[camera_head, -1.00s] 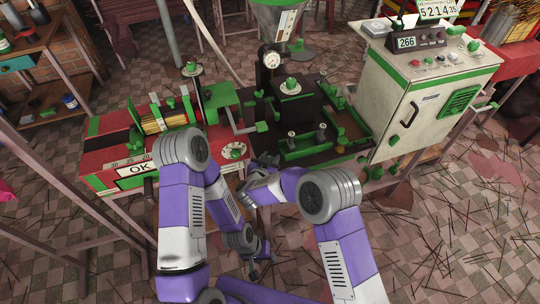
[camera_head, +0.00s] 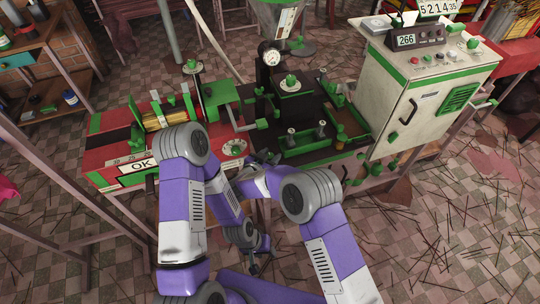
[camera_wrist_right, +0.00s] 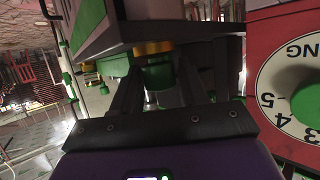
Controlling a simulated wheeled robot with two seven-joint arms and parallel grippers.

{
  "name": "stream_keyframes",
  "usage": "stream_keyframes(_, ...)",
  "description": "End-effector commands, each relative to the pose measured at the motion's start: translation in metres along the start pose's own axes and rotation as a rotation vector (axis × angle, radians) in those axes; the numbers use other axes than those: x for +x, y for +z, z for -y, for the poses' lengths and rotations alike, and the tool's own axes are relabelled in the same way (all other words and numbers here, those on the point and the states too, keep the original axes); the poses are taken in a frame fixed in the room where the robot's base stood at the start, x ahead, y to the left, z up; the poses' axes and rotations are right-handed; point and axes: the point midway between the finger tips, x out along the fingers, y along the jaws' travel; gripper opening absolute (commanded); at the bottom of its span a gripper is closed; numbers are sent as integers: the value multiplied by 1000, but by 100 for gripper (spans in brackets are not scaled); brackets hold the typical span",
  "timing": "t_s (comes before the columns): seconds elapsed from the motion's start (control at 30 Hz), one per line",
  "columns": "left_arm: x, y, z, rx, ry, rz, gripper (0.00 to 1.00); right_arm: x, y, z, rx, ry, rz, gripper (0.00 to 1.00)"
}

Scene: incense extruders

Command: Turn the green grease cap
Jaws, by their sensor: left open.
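The green grease cap (camera_wrist_right: 158,76) shows in the right wrist view, below a brass-coloured fitting (camera_wrist_right: 153,47) under a machine edge. My right gripper (camera_wrist_right: 160,80) has a dark finger on each side of it. I cannot tell whether the fingers touch it. In the head view my right gripper (camera_head: 266,157) is at the machine's front edge, and I cannot make out the cap there. My left gripper (camera_head: 258,258) is open and empty, low in front of the machine and well away from the cap.
A white dial (camera_wrist_right: 295,95) with a green knob on a red panel is close on the right in the wrist view; it also shows in the head view (camera_head: 235,148). A green-edged tray (camera_head: 305,150) and a white control cabinet (camera_head: 420,90) stand to the right. The floor in front holds scattered sticks.

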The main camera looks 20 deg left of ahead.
Motion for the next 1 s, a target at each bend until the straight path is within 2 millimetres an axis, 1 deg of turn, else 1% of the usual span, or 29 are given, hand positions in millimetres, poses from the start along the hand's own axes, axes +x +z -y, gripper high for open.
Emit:
stream_keyframes(0.03, 0, 0, 0, 0, 0, 0, 43, 0, 0, 0, 0, 0, 0, 52)
stream_keyframes(0.07, 0, 0, 0, 0, 0, 0, 43, 0, 0, 0, 0, 0, 0, 57)
stream_keyframes(0.1, 0, 0, 0, 0, 0, 0, 43, 0, 0, 0, 0, 0, -1, 57)
stream_keyframes(0.33, 0, 0, 0, 0, 0, 0, 43, 0, -2, 0, 1, 0, -3, 57)
stream_keyframes(0.43, -2, 0, -1, 0, 0, 0, 43, -2, -8, 0, 2, -1, -4, 57)
stream_keyframes(0.57, -10, 0, -4, 0, 0, 0, 43, -11, -27, 1, 2, -2, -5, 57)
stream_keyframes(0.7, -19, 1, -7, 0, 0, 0, 43, -22, -54, 0, 4, -2, -5, 57)
stream_keyframes(0.8, -24, 1, -9, 0, 0, 0, 43, -29, -71, 0, 3, -1, -3, 57)
stream_keyframes(0.9, -28, 1, -10, 0, 0, 0, 43, -34, -83, 0, 2, -2, -3, 57)
stream_keyframes(1.0, -30, 1, -11, 0, 0, 0, 43, -38, -90, 0, 1, -2, -2, 57)
